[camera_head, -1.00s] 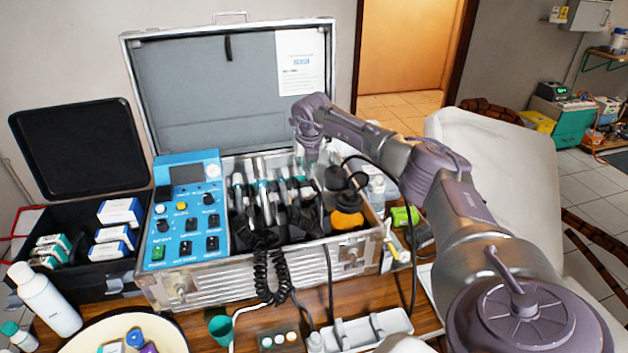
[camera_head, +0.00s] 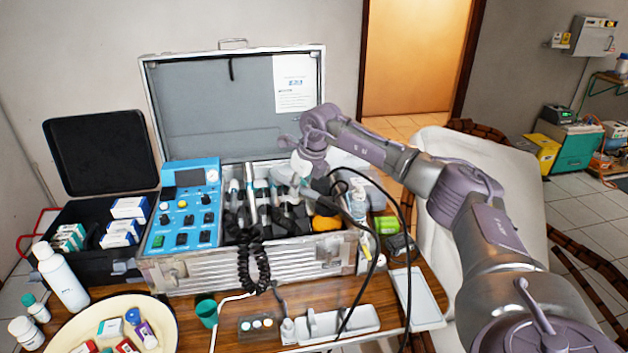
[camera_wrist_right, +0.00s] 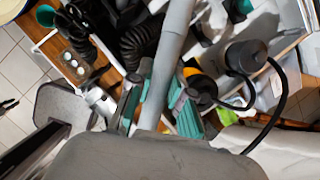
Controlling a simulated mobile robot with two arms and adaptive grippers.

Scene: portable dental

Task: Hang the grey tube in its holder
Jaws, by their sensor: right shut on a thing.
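The grey tube (camera_wrist_right: 172,50) runs down through the wrist view between the teal pads of my right gripper (camera_wrist_right: 160,98), which is shut on it. In the head view my right gripper (camera_head: 303,182) is over the right part of the open metal case, just above the row of handpieces. The tube is hard to make out there. Black holders (camera_head: 268,213) with several handpieces stand in a row inside the case. I cannot tell which holder is the tube's own; the gripper and hoses partly hide the right end. My left gripper is not in view.
A blue control unit (camera_head: 184,210) fills the case's left side. An orange-topped item (camera_head: 326,223) is at its right end. A white tray (camera_head: 340,322) and green cup (camera_head: 207,312) stand in front.

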